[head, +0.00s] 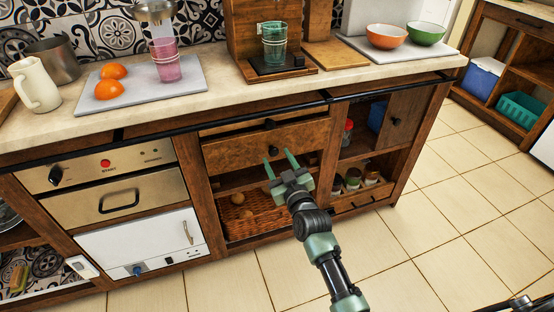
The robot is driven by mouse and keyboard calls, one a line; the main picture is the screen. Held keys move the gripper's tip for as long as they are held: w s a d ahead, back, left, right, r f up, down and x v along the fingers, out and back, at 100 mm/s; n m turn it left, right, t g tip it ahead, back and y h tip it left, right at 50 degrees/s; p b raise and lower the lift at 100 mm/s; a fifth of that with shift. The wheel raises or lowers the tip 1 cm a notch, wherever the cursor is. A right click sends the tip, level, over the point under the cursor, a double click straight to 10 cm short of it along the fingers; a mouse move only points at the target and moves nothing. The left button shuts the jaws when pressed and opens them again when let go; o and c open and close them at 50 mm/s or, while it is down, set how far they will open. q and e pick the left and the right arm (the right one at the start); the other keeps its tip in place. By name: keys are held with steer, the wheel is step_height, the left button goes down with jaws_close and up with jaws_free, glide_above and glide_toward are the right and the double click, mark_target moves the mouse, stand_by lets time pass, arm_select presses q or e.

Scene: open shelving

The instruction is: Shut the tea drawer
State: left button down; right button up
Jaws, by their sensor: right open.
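The tea drawer (235,151) is in the cabinet below the counter, at the middle of the head view. I cannot tell whether the fingertips touch the wood. My left gripper is not in view.
A dark rail (165,126) runs along the counter front above the drawer. A wicker basket (250,214) sits on the shelf below. An open compartment with jars (353,178) is to the right, an oven (105,187) to the left. The tiled floor (450,220) at right is clear.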

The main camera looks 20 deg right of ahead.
steer(key=shift+w, duration=0.75)
jaws_close()
stand_by(0.9)
